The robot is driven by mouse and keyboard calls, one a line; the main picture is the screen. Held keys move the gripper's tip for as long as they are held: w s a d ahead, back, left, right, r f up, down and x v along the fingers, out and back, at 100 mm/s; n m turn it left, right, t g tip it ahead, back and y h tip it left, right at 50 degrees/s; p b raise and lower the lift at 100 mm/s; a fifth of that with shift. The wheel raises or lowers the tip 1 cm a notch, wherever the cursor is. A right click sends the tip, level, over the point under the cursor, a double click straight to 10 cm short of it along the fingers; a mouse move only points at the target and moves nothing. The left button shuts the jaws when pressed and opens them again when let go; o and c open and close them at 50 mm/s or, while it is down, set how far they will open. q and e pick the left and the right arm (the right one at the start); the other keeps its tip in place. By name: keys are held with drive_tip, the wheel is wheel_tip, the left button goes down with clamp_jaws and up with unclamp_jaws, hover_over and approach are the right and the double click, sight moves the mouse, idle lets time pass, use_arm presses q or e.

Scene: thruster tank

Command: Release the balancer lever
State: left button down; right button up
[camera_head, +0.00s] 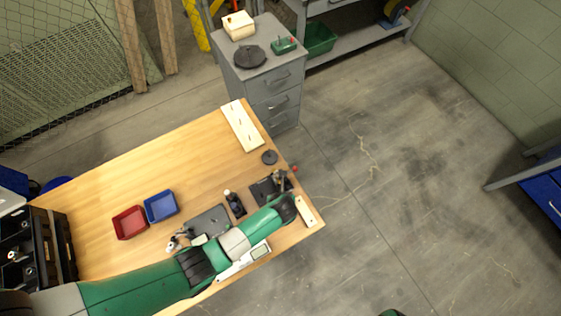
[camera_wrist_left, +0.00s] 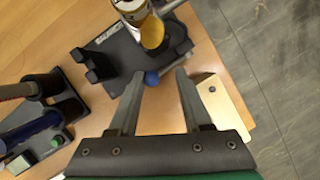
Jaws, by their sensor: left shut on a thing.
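The balancer device, a dark base plate (camera_head: 262,192) with a metal mechanism on it, stands near the right end of the wooden bench. In the left wrist view its dark base (camera_wrist_left: 115,45) carries a metal cylinder with a yellow round end (camera_wrist_left: 152,32). A small blue ball knob (camera_wrist_left: 151,78), apparently the lever's end, shows between my left fingertips. My left gripper (camera_wrist_left: 158,76) is shut on this knob, though the exact contact is hard to see. In the head view my green arm hides the gripper's fingers. My right gripper is not in view.
A pale block (camera_head: 306,211) lies at the bench's right edge, close to my left gripper. Red (camera_head: 130,222) and blue (camera_head: 160,206) bins, a dark plate (camera_head: 208,221) and a slotted pale board (camera_head: 241,126) are on the bench. A grey drawer cabinet (camera_head: 275,88) stands behind.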

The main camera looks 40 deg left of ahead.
sight(288, 191)
use_arm(q)
drive_tip(key=shift+w+r+g, duration=0.15)
drive_tip(key=shift+r+g, duration=0.05)
drive_tip(key=shift+g, duration=0.3)
drive_tip(key=shift+w+d+g+y+b, duration=0.15)
drive_tip(key=shift+w+g+y+b, duration=0.15)
drive_tip(key=shift+g+y+b, duration=0.25)
drive_tip(key=g+b, duration=0.1)
drive_tip(key=b, duration=0.2)
drive_tip(key=w+g+y+b, duration=0.1)
drive_tip(key=b, duration=0.3)
drive_tip(key=m+g+b, duration=0.1)
drive_tip(key=b, duration=0.3)
drive_tip(key=shift+w+d+r+g+y, duration=0.25)
drive_tip(key=shift+d+r, duration=0.1)
drive_tip(key=shift+r+g+b, duration=0.3)
drive_tip(key=shift+r+b, duration=0.05)
drive_tip(key=shift+b, duration=0.4)
drive_tip(key=shift+c, duration=1.8)
unclamp_jaws()
drive_tip(key=shift+w+r, duration=0.1)
drive_tip(key=shift+r, duration=0.05)
